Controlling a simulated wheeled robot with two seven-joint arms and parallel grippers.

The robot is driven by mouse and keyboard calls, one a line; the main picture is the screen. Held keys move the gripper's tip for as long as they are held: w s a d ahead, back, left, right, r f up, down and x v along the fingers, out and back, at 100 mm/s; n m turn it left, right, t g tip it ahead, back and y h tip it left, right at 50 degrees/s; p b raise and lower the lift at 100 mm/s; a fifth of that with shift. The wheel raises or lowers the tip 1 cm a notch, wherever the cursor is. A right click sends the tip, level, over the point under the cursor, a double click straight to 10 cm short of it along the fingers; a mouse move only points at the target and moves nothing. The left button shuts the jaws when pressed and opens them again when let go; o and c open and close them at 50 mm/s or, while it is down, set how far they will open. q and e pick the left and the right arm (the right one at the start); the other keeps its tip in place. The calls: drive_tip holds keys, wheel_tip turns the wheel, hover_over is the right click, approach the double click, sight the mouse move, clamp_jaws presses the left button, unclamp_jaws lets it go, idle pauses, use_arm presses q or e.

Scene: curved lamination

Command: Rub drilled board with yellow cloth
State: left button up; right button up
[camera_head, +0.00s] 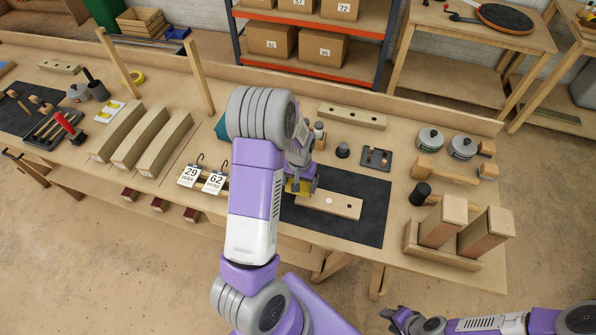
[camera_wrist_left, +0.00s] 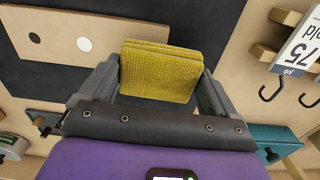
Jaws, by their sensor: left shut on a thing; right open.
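The drilled board (camera_head: 345,207) is a pale wooden strip lying flat on a black mat (camera_head: 372,222). It shows one white round spot and one dark hole, also in the left wrist view (camera_wrist_left: 60,40). My left gripper (camera_wrist_left: 160,82) is shut on the folded yellow cloth (camera_wrist_left: 160,70). In the head view the cloth (camera_head: 298,187) is at the board's left end, partly hidden by my arm. I cannot tell whether it touches the board. My right gripper (camera_head: 394,317) is open and empty, low at the right, off the bench.
Mallets (camera_head: 430,168), pots and a wooden block stand (camera_head: 442,245) are on the right. The mat's right part is clear.

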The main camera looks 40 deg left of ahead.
use_arm(q)
drive_tip(key=shift+r+p, duration=1.8)
drive_tip(key=shift+r, duration=0.8)
